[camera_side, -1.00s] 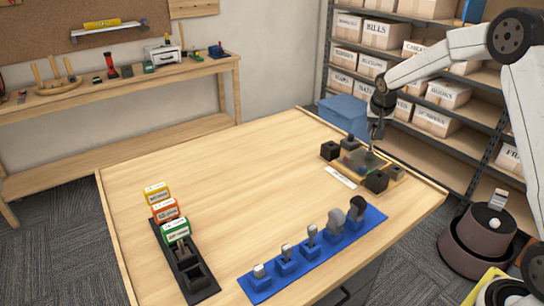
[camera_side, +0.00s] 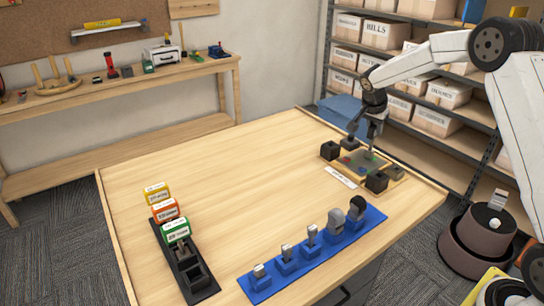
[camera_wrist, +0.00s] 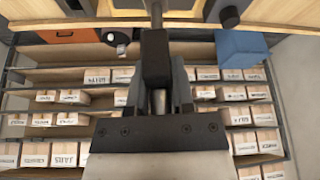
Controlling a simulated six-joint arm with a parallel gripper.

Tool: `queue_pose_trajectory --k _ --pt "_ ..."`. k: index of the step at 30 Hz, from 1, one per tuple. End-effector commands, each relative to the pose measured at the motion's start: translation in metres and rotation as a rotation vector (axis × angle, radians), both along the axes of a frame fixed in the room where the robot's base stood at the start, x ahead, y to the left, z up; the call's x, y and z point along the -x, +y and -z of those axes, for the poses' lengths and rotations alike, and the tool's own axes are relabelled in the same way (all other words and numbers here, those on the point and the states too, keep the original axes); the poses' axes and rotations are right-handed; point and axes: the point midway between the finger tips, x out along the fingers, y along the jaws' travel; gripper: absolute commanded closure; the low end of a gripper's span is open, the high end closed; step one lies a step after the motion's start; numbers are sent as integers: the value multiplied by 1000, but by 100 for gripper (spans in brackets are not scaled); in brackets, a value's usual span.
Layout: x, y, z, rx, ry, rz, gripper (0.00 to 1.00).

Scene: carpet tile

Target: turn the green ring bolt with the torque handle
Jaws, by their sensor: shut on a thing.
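My gripper (camera_side: 375,128) is above the small board (camera_side: 382,157) at the table's far right corner. In the wrist view my gripper (camera_wrist: 157,98) is shut on a dark handle (camera_wrist: 155,58), taken as the torque handle. Its thin shaft runs toward the table. In the side view its lower end is over the board close to a small green spot (camera_side: 371,155), likely the green ring bolt. Whether the two touch, I cannot tell. Red (camera_side: 346,160) and blue pieces show beside it, too small to make out.
Dark blocks (camera_side: 330,150) (camera_side: 377,181) stand around the board, with a white label strip (camera_side: 341,177) before it. A blue rack (camera_side: 262,283) holds several grey-headed tools at the front. The table middle is clear.

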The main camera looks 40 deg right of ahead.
Motion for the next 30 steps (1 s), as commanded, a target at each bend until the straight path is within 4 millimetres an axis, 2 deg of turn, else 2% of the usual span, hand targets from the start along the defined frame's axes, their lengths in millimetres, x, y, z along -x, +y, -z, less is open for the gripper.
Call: queue_pose_trajectory --k 17,30 --pt "0 -1 -2 1 -2 -94 100" --pt "0 0 -22 0 -3 -93 100"
